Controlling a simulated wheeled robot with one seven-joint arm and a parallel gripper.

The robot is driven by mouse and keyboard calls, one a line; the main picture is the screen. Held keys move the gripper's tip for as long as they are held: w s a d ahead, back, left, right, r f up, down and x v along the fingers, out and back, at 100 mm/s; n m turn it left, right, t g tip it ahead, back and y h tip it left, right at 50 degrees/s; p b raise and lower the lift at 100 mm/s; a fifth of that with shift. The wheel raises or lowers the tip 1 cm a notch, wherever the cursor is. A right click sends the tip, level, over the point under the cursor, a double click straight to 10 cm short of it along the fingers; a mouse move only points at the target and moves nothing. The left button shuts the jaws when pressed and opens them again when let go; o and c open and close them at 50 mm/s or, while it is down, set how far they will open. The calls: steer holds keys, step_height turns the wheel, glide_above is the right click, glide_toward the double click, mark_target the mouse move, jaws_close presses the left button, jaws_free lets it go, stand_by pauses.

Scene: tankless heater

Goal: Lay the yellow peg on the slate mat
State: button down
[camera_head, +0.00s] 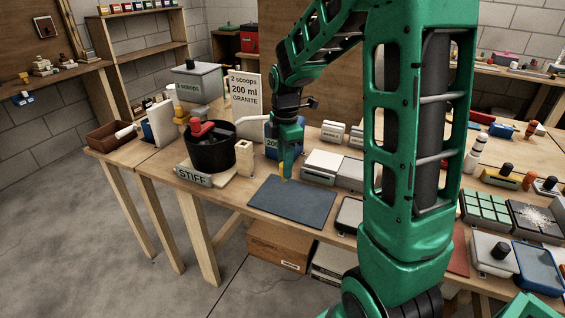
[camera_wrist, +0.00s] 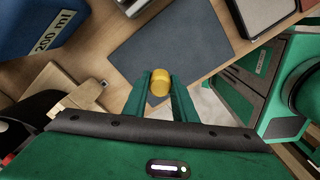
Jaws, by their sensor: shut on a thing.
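The yellow peg (camera_wrist: 160,80) is between the two fingers of my gripper (camera_wrist: 160,95) in the wrist view, and the gripper is shut on it. In the head view a small bit of yellow peg (camera_head: 283,174) shows at the tips of my gripper (camera_head: 285,168). The slate mat (camera_head: 292,202) lies flat on the wooden table, a dark blue-grey rectangle, bare. It also shows in the wrist view (camera_wrist: 165,45), beyond the peg. My gripper is near the mat's back edge in the head view. I cannot tell how high the peg is above the table.
A black pot with a red top (camera_head: 209,150) and a "STIFF" label (camera_head: 194,177) stand left of the mat. A pale wooden block (camera_head: 244,156) is between them and my gripper. White boxes (camera_head: 322,166) stand right of it. A blue box (camera_wrist: 38,25) shows in the wrist view.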

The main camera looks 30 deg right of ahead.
mark_target(285, 181)
steer(key=shift+f, duration=2.5)
steer(key=shift+f, duration=0.45)
steer(key=c, duration=1.4)
jaws_free()
steer(key=shift+r, duration=0.15)
step_height(285, 181, up, 10)
steer(key=shift+r, duration=0.25)
